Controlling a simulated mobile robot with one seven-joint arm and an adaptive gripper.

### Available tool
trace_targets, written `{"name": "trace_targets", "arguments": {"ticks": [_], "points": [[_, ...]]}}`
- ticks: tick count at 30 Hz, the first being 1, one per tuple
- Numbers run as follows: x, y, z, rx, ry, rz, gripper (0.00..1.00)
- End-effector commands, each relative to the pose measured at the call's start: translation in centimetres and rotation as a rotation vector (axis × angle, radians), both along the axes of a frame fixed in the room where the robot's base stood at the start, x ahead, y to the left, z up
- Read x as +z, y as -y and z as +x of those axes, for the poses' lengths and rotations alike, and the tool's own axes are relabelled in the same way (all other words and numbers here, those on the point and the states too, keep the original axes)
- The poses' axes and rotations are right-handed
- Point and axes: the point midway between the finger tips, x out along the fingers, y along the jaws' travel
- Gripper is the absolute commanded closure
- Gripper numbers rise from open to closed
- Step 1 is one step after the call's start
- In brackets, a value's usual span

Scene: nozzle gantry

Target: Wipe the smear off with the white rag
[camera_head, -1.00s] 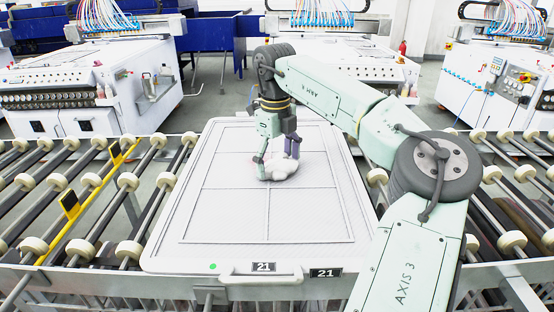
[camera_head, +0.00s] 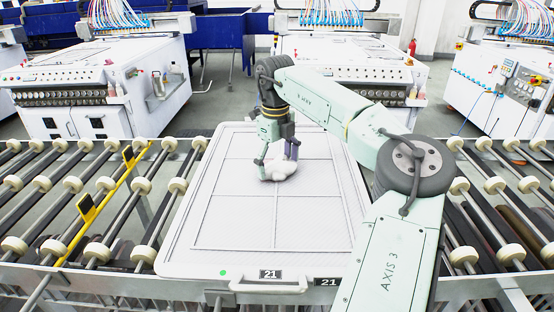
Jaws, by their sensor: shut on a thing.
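The white rag (camera_head: 279,171) is bunched up on the white tray (camera_head: 215,258).
The tray lies on a roller conveyor (camera_head: 95,200) with rows of rollers on both sides. A yellow bar (camera_head: 105,205) crosses the left rollers. White machines (camera_head: 100,90) with hoses stand behind. The tray's front half is clear.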

Motion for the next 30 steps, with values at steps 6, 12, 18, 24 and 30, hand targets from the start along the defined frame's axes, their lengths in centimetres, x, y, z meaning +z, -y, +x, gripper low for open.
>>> {"name": "trace_targets", "arguments": {"ticks": [6,12,18,24,30], "points": [[0.2,0.0,1.2,-0.001,-0.002,0.002,0.35],[-0.2,0.1,2.7,-0.002,-0.001,-0.001,0.35],[-0.1,0.1,3.4,-0.001,-0.001,-0.001,0.35],[0.0,0.0,4.9,-0.003,-0.001,0.000,0.35],[0.1,0.1,6.2,-0.001,-0.001,-0.002,0.35]]}}
